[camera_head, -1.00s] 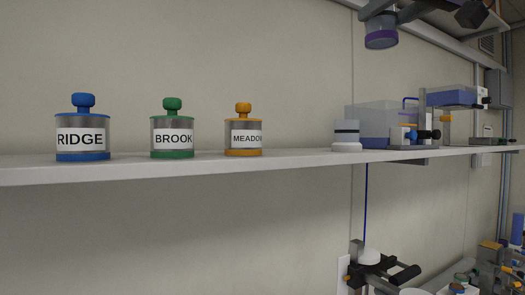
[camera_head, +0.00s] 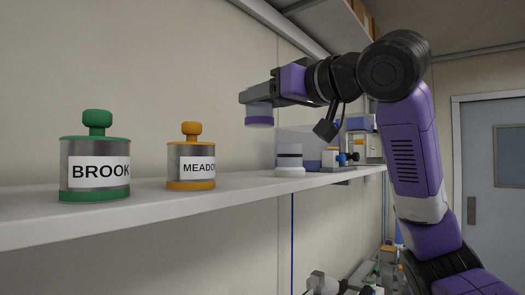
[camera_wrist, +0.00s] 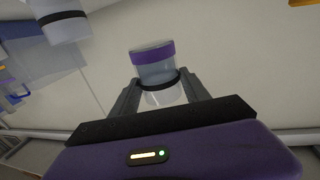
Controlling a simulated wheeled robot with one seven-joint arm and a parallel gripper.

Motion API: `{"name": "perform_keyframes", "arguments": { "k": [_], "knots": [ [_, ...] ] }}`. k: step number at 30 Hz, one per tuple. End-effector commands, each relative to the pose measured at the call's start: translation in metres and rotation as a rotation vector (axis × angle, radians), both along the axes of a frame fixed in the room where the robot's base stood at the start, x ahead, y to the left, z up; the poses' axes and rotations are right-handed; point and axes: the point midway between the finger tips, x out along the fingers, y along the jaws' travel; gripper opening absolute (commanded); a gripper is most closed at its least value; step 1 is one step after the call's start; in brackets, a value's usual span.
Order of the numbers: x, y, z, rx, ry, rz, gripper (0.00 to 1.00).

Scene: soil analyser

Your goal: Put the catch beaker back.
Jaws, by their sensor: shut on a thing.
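My gripper (camera_head: 256,98) is shut on a small beaker, which I take to be the catch beaker (camera_head: 259,112). The beaker is pale and clear with a purple band, which is at its lower end in the head view. In the wrist view the beaker (camera_wrist: 153,66) sits between the two dark fingers of my gripper (camera_wrist: 157,92), with a dark ring round it. In the head view it hangs in the air above the shelf, up and left of a white-based cylinder with a dark band (camera_head: 289,160). Nothing visible touches it from below.
The shelf (camera_head: 150,212) carries a green-lidded BROOK jar (camera_head: 95,165) and an orange-lidded MEADOW jar (camera_head: 191,163) at the left. A clear box (camera_head: 312,146) and small blue and orange fittings stand behind the banded cylinder. Bare shelf lies between the MEADOW jar and that cylinder.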

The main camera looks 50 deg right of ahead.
Motion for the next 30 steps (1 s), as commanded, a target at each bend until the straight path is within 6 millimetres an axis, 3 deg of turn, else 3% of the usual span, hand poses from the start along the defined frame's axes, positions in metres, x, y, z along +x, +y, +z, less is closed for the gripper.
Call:
{"name": "perform_keyframes", "arguments": {
  "k": [3, 9, 14, 23, 30],
  "knots": [
    [0.0, -0.001, -0.029, 0.002, 0.002, -0.002, 0.06],
    [0.0, -0.001, -0.059, 0.001, 0.001, -0.001, 0.06],
    [0.0, 0.0, -0.067, 0.001, 0.0, 0.0, 0.06],
    [0.0, 0.0, -0.101, 0.002, 0.001, 0.0, 0.06],
    [0.0, 0.0, -0.102, 0.001, 0.0, 0.001, 0.06]
  ]
}}
